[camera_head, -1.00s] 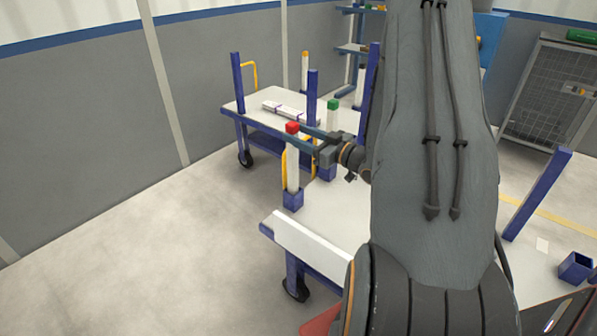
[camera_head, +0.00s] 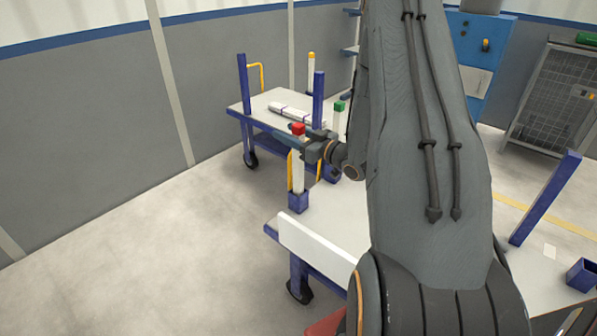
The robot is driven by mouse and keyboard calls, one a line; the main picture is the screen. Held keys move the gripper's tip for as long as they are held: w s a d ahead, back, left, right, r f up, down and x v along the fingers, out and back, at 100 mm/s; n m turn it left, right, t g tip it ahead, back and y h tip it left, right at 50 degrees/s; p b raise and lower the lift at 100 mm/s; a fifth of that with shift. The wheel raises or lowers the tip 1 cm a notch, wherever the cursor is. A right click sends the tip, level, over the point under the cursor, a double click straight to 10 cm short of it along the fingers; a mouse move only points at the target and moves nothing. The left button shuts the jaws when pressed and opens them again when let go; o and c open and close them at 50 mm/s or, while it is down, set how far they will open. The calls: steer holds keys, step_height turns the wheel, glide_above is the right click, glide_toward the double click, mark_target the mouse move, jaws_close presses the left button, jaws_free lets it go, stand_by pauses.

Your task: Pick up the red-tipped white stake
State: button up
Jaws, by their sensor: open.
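The red-tipped white stake (camera_head: 298,178) stands upright in a blue square socket (camera_head: 298,202) at the near cart's far left corner. Its red cap (camera_head: 298,128) is visible. My gripper (camera_head: 299,140) is open at the stake's upper part, just below the red cap. It reaches in from the right, and one finger crosses in front of the white shaft. The other finger is partly hidden behind the stake and cap. I cannot tell whether either finger touches the stake.
The near cart's white top (camera_head: 340,215) has a raised white board (camera_head: 315,250) along its left edge. A green-tipped stake (camera_head: 339,118) stands just behind my gripper. A farther cart (camera_head: 262,101) holds white bars and an orange-tipped stake (camera_head: 311,72). Blue posts rise nearby.

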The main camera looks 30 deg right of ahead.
jaws_close()
steer(key=shift+r, duration=0.1)
step_height(320, 180, up, 20)
steer(key=p, duration=0.8)
steer(key=shift+p, duration=0.35)
stand_by(0.3)
steer(key=shift+a, duration=0.1)
